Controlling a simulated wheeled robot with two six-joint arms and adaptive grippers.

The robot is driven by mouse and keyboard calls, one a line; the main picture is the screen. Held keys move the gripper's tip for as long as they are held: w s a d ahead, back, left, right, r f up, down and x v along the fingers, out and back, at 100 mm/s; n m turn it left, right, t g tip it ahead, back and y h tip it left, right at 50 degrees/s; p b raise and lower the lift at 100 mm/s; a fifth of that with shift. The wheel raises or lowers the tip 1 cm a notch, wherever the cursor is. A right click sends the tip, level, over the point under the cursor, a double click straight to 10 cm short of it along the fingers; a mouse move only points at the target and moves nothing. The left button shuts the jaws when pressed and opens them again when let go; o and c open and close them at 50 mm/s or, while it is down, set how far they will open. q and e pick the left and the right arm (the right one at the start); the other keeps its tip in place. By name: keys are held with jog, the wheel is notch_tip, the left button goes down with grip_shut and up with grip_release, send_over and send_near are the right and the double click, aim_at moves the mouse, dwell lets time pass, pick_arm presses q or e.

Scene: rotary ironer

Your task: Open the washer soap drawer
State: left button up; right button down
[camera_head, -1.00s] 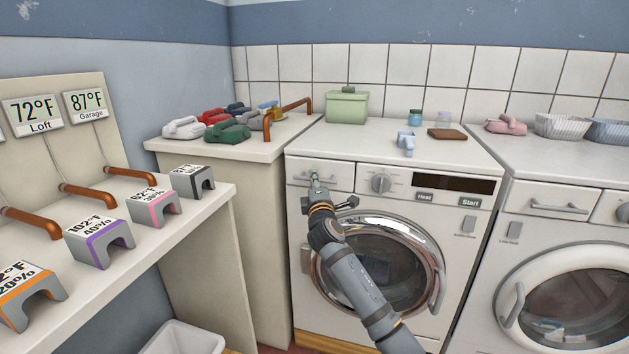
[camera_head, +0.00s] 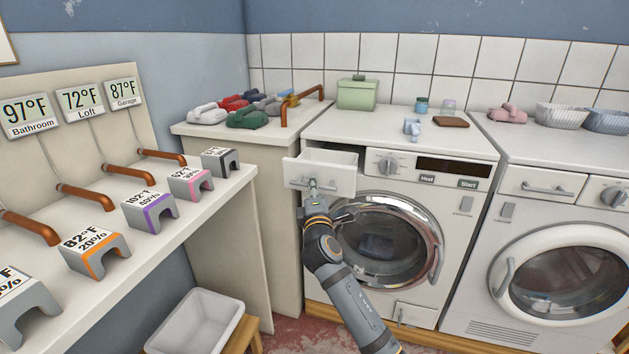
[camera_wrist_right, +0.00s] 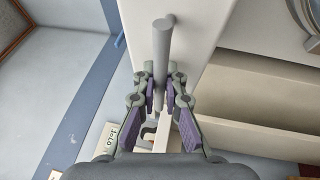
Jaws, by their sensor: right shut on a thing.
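The washer (camera_head: 448,203) stands in the middle, with its round door shut. Its soap drawer (camera_head: 341,186) at the upper left is pulled out, and its hollow inside shows from above. My right gripper (camera_head: 313,186) is at the drawer's front, shut on the bar handle. In the right wrist view the fingers (camera_wrist_right: 162,90) close on both sides of the grey handle (camera_wrist_right: 162,48), with the white drawer front (camera_wrist_right: 190,30) behind it. My left gripper is not in view.
A second machine (camera_head: 545,205) stands to the right. A shelf with copper pipes (camera_head: 85,196) and a white bin (camera_head: 200,322) are at left.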

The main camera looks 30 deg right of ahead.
jog(key=shift+s+a, duration=0.1)
jog(key=c, duration=1.7)
grip_release()
jog(key=v, duration=1.2)
jog(key=shift+f, duration=0.1)
